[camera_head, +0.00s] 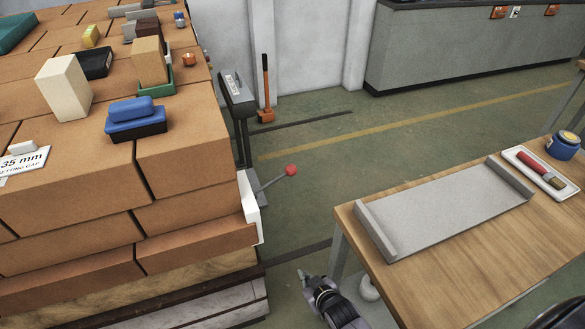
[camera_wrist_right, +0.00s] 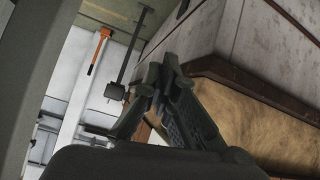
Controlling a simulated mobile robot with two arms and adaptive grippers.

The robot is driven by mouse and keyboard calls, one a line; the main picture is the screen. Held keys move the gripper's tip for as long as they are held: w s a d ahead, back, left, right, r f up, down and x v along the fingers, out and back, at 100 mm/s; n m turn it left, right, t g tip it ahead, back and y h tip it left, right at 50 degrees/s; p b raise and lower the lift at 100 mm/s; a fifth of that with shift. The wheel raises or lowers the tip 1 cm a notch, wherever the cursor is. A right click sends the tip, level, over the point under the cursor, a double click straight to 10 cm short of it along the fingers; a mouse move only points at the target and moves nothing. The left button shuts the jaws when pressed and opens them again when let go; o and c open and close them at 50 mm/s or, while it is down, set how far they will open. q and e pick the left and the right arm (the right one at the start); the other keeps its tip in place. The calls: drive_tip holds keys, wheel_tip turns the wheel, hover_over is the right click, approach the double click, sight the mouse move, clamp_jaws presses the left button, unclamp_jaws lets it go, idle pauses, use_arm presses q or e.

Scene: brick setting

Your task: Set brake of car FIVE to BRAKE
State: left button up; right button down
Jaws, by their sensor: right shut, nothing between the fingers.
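A brake lever with a red knob (camera_head: 290,170) sticks out to the right from a grey mount at the side of the brick-loaded car (camera_head: 190,287). Its rod slants up to the right. I cannot read the word FIVE or any BRAKE mark. My right gripper (camera_head: 304,277) is low in the head view, below the lever and right of the car, apart from the knob. In the right wrist view its fingers (camera_wrist_right: 163,78) are closed together and empty, near the car's wooden side (camera_wrist_right: 258,108). I cannot make out the knob there. My left gripper is not in view.
A wooden table (camera_head: 455,255) with a grey tray (camera_head: 440,212) stands right of my right gripper. A post with a dark box (camera_head: 236,90) and an orange-handled tool (camera_head: 265,90) stand behind the lever. The floor (camera_head: 330,165) between car and table is open.

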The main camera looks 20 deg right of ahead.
drive_tip(key=w+d+r+t, duration=0.1)
drive_tip(key=w+r+t, duration=0.2)
drive_tip(key=r, duration=1.2)
drive_tip(key=w+r+t, duration=0.4)
drive_tip(key=w+r, duration=0.1)
drive_tip(key=r, duration=1.1)
drive_tip(key=shift+w+d+h+b, duration=0.25)
drive_tip(key=shift+d+h+b, duration=0.05)
drive_tip(key=shift+d+b, duration=0.05)
drive_tip(key=shift+r, duration=0.1)
hover_over(293, 167)
drive_tip(key=s+a, duration=0.2)
drive_tip(key=s, duration=0.1)
drive_tip(key=shift+w+d+f+p, duration=0.1)
drive_tip(key=shift+d+f, duration=0.1)
drive_tip(key=shift+f, duration=0.55)
drive_tip(key=shift+w+d+f+p, duration=0.1)
drive_tip(key=shift+d+f, duration=0.05)
drive_tip(key=shift+f, duration=0.55)
drive_tip(key=shift+w+d+f+p, duration=0.1)
drive_tip(key=shift+d+f, duration=0.1)
drive_tip(key=shift+f, duration=0.55)
drive_tip(key=shift+s+f, duration=0.1)
